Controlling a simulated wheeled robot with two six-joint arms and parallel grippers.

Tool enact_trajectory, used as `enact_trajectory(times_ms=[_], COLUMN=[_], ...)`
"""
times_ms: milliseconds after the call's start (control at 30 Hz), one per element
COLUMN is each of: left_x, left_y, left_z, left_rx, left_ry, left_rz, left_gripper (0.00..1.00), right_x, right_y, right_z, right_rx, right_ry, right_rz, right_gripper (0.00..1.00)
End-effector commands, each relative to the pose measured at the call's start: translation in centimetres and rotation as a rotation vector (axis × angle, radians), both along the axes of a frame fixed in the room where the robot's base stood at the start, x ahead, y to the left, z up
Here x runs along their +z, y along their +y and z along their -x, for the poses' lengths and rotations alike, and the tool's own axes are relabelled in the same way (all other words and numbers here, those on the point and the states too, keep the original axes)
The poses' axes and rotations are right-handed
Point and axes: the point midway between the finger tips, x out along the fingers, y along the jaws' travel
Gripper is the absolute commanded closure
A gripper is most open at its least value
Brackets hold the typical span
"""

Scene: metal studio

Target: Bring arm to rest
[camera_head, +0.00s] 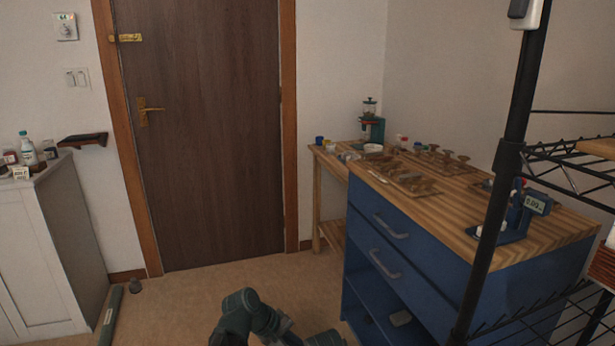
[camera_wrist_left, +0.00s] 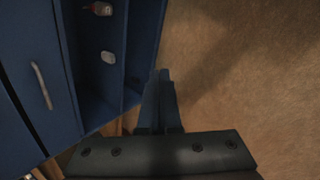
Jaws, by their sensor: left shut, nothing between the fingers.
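My left gripper (camera_wrist_left: 161,78) shows in the left wrist view, its two dark fingers together and nothing between them. It is over the tan floor, beside the open lower shelf of the blue cabinet. In the head view a dark green arm (camera_head: 248,315) of mine is folded low at the bottom middle; its gripper cannot be made out there. My right gripper is not in view.
The blue cabinet (camera_head: 395,227) with a wooden top, trays and tools stands right of the arm. A black wire rack (camera_head: 497,215) is at the far right, a grey cupboard (camera_head: 50,245) at the left. A brown door (camera_head: 205,150) is behind. Floor (camera_head: 190,300) between is mostly clear.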

Motion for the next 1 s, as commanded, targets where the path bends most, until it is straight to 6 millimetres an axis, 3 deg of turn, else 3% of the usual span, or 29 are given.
enact_trajectory(times_ms=[33, 100, 467, 500, 1000], left_x=[-1.0, -2.1, -4.2, -4.2, -4.1], left_y=[2.1, 4.6, 15.1, 15.3, 6.0], left_z=[1.9, 3.5, 10.2, 10.6, 14.8], left_rx=[-0.065, -0.159, -0.544, -0.581, -0.873], left_ry=[-0.027, -0.054, -0.053, -0.048, -0.030], left_rz=[-0.095, -0.216, -0.648, -0.672, -0.731], left_gripper=[1.00, 1.00, 1.00, 1.00, 1.00], right_x=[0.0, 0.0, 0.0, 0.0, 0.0], right_y=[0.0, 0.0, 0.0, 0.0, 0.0], right_z=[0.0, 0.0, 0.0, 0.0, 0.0], right_rx=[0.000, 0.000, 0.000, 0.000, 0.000], right_ry=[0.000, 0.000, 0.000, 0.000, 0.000], right_rz=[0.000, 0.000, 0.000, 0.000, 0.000], right_gripper=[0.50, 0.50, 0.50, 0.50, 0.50])
